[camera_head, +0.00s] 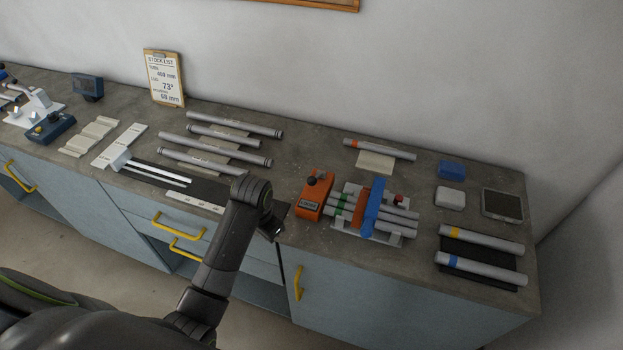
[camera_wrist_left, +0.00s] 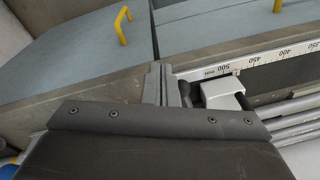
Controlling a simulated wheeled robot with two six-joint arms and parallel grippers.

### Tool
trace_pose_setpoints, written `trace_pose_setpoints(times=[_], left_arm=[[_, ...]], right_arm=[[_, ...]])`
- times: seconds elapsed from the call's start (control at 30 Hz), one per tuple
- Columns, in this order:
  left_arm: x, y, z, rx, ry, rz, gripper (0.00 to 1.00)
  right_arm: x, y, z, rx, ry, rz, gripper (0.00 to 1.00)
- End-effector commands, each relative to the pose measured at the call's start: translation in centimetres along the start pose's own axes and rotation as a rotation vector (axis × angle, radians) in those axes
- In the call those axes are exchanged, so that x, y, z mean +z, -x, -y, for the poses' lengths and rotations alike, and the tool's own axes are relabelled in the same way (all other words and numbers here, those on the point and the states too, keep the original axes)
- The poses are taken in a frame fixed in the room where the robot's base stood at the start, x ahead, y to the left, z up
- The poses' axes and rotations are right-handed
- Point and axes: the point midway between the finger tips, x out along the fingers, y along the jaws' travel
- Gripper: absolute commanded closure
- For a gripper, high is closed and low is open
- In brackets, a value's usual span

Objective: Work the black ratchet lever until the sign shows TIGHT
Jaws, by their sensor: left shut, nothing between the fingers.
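In the head view, an orange block (camera_head: 314,198) with a black knob-ended lever (camera_head: 312,181) on top stands left of the clamped tubes. A small display (camera_head: 309,206) is on its front; its text is too small to read. A blue strap (camera_head: 373,208) crosses several grey tubes beside it. My left gripper (camera_head: 275,231) is at the counter's front edge, left of the orange block and apart from it. My right gripper is out of view.
Left of my arm lies a ruler rail (camera_head: 194,201), also seen in the wrist view (camera_wrist_left: 266,59). Loose tubes (camera_head: 215,157) lie behind it. Marked tubes (camera_head: 480,268) rest on a dark mat at right. Yellow handles (camera_head: 298,283) stick out from the cabinet front.

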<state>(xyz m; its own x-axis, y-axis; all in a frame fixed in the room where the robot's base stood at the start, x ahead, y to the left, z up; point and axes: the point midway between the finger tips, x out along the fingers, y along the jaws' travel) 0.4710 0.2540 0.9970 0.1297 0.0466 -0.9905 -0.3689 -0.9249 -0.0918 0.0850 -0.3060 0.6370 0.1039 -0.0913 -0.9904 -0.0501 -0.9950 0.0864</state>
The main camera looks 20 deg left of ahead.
Motion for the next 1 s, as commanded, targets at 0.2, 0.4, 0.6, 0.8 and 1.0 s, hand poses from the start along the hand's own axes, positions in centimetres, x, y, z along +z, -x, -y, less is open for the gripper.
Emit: trace_pose_setpoints(times=[0.2,0.4,0.6,0.8,1.0], left_arm=[[-5.0,1.4,0.3,0.023,-0.095,0.029,1.00],[-10.0,3.7,0.5,0.045,-0.202,0.066,1.00],[-15.2,7.2,0.3,0.067,-0.323,0.111,1.00],[-18.7,10.7,0.0,0.083,-0.420,0.153,1.00],[-20.2,12.6,-0.2,0.090,-0.469,0.175,1.00]], right_arm=[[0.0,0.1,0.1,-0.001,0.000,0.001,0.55],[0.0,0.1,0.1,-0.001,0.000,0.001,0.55],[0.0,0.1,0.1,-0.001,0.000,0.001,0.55],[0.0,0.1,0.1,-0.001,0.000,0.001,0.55],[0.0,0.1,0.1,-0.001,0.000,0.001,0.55]])
